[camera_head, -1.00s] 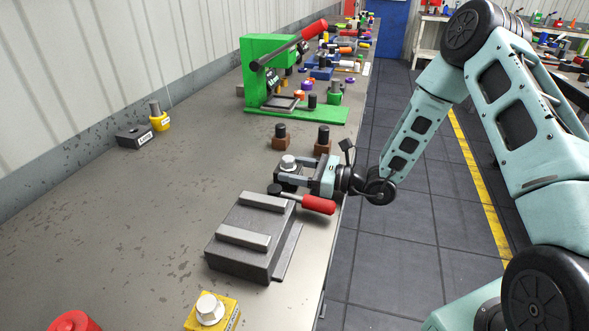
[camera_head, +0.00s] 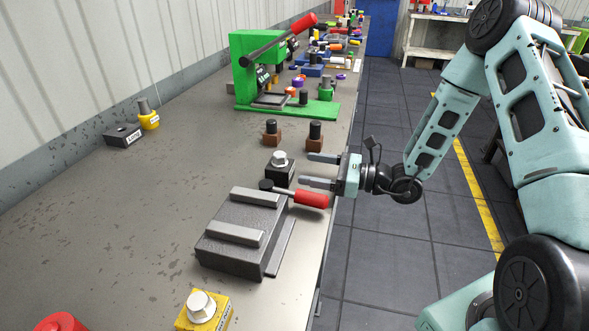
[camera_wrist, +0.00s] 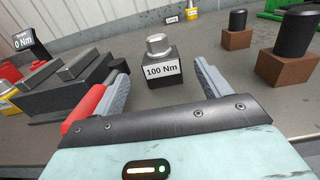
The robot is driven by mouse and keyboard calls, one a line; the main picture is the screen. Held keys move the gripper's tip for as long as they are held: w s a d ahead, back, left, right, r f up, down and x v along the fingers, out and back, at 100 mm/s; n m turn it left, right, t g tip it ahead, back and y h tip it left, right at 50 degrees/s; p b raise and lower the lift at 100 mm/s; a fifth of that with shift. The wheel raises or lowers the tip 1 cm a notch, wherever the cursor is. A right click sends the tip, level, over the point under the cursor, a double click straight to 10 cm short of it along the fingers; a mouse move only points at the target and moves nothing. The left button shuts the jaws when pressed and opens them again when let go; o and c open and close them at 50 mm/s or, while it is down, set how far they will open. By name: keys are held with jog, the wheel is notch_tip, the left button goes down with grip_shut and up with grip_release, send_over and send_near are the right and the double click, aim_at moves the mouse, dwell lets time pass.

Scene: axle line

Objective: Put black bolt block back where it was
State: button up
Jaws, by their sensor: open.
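The black bolt block (camera_head: 279,174) stands upright on the bench with a silver hex bolt on top. It sits just behind the grey fixture and its red-handled lever. In the wrist view the black bolt block (camera_wrist: 163,70) shows a "100 Nm" label and stands ahead of the jaws, midway between them. My gripper (camera_head: 315,170) is open and empty, to the right of the block and apart from it. In the wrist view my gripper (camera_wrist: 163,88) has its two fingers spread wide, with the red handle beside the left finger.
A grey fixture (camera_head: 224,256) with a red handle (camera_head: 311,199) is close to my gripper. Two brown blocks with black pegs (camera_head: 315,138) stand behind. A yellow bolt block (camera_head: 205,312) is in front, and a green press (camera_head: 290,104) farther back.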

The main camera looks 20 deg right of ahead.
jog(key=v, duration=0.5)
jog(key=shift+b, duration=0.3)
jog(key=shift+s, duration=0.1)
